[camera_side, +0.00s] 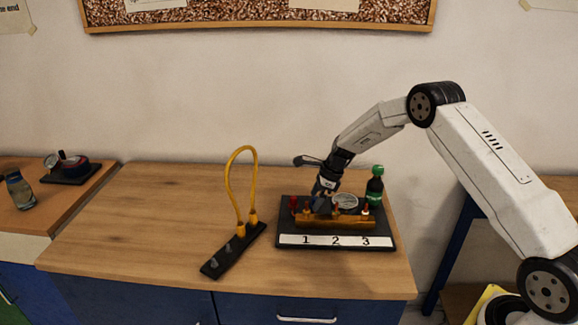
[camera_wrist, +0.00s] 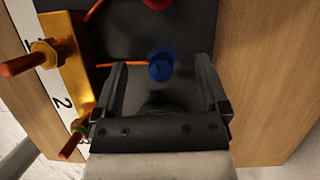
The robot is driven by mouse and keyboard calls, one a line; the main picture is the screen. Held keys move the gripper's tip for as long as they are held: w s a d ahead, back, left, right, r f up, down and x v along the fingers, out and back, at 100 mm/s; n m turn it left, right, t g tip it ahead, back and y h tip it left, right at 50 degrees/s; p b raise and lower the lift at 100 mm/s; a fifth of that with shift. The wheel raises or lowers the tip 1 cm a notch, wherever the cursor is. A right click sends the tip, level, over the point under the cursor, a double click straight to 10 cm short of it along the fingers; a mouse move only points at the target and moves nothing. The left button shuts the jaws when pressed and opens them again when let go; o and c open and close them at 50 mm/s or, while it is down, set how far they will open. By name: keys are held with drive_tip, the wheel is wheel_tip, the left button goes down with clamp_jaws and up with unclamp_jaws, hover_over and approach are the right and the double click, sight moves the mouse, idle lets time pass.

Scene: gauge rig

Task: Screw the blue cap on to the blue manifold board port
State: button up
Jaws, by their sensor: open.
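The blue cap (camera_wrist: 160,68) is a small round blue piece over the black board (camera_wrist: 130,30) in the wrist view, between the spread fingers of my gripper (camera_wrist: 160,60). Gaps show on both sides of it. In the side view my gripper (camera_side: 323,192) points down at the back left of the board (camera_side: 385,236) and largely hides the cap. The brass manifold block (camera_side: 335,221) carries upright orange-tipped ports behind a white strip marked 1, 2, 3. In the wrist view the block (camera_wrist: 66,75) lies left of my gripper. I cannot make out a blue marking on any port.
A red cap (camera_side: 294,203) stands left of my gripper. A round gauge (camera_side: 345,201) and a dark green-capped bottle (camera_side: 374,187) are close on the right. A yellow hose loop (camera_side: 229,185) stands on a black strip at left.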

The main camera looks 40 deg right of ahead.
drive_tip(key=shift+r, duration=0.15)
drive_tip(key=shift+v, duration=3.85)
drive_tip(key=s+a+r+n+h, duration=0.1)
drive_tip(key=s+a+r+n, duration=0.1)
drive_tip(key=s+a+n, duration=0.5)
drive_tip(key=s+a+r+n+h, duration=0.2)
drive_tip(key=s+a+n, duration=0.6)
drive_tip(key=s+n, duration=1.1)
drive_tip(key=shift+s, duration=0.55)
drive_tip(key=shift+r, duration=0.1)
